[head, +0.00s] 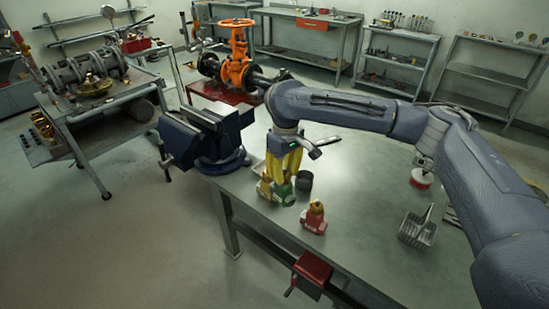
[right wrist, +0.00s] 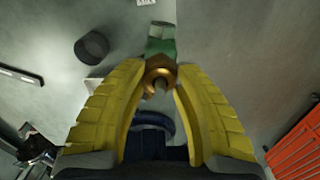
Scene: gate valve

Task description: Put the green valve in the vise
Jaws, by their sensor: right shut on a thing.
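The green valve (head: 284,196) is under my right gripper (head: 282,181) near the table's left front edge. In the right wrist view, the yellow fingers (right wrist: 160,78) close on the brass top of the green valve (right wrist: 160,44), whose green body shows beyond the fingertips. I cannot tell whether the valve touches the table. The blue vise (head: 208,137) stands at the table's left corner, to the left of my right gripper. Part of its blue shows low between the fingers in the wrist view. My left gripper is not in view.
An orange gate valve (head: 238,68) stands behind the vise. The table's middle is clear.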

